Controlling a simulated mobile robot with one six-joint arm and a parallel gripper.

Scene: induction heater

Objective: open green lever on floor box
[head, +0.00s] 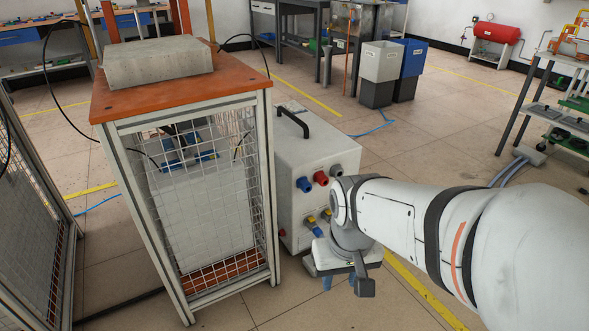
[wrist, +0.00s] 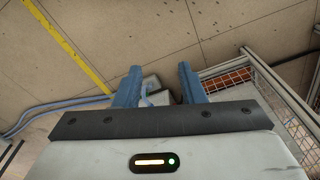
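The floor box (head: 300,160) is a pale grey case with a black carry handle, standing on the floor beside the caged stand in the head view. Its front has red and blue round connectors, with yellow and blue ones lower down. I cannot make out a green lever in either view; my arm and gripper cover part of the box's lower front. My gripper (head: 339,282) points down in front of the box, its blue fingers only just showing. In the wrist view my gripper (wrist: 159,68) is open, with a small grey shape (wrist: 152,84) behind the gap that I cannot identify.
The caged stand (head: 261,180) with an orange top and a concrete block (head: 158,66) stands close left of the box. Grey and blue bins (head: 380,62) stand farther back. Blue hoses (wrist: 60,106) lie on the floor, which is clear beyond the yellow line (wrist: 70,48).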

